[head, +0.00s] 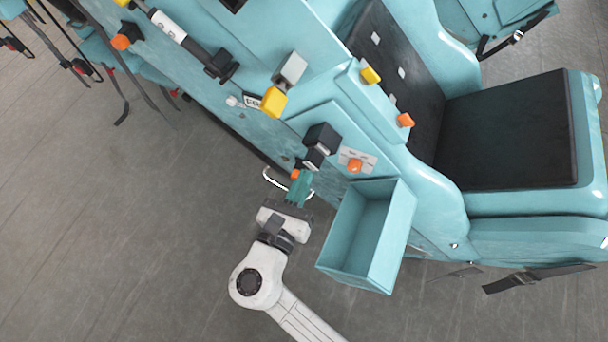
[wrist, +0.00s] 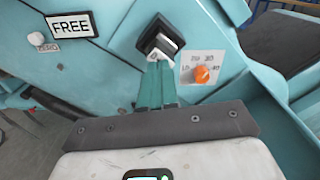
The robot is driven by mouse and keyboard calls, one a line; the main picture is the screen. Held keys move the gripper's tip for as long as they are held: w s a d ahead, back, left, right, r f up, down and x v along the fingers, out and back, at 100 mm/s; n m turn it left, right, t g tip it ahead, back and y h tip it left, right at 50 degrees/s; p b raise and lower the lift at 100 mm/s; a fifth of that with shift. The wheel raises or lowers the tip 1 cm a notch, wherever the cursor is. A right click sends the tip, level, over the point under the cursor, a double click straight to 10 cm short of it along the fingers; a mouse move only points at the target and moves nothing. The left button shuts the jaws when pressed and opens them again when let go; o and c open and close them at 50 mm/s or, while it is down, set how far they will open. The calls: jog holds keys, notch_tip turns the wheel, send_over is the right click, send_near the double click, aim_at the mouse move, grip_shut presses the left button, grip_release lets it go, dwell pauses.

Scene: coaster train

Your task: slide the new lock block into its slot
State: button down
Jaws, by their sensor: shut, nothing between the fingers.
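A light grey metal block (wrist: 162,46) sits in a black square housing (wrist: 150,36) on the teal panel, with part of it sticking out. I take it for the lock block, though no label shows. In the head view the black housing (head: 322,136) and grey block (head: 315,157) stand on the side of the coaster car. My gripper (head: 299,188) has teal fingers, closed together and empty. In the wrist view the fingertips (wrist: 158,66) overlap the block's lower edge; I cannot tell whether they touch it. How deep the block sits is not clear.
An orange dial knob (wrist: 202,74) is right of the housing. A FREE sign (wrist: 71,25) is at left. An open teal bin (head: 402,215) sticks out right of my gripper. A yellow-ended lever (head: 273,102) is above. The floor (head: 130,240) at left is clear.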

jog(key=b+v, duration=0.1)
jog(key=v, duration=1.1)
jog(key=shift+s, duration=0.2)
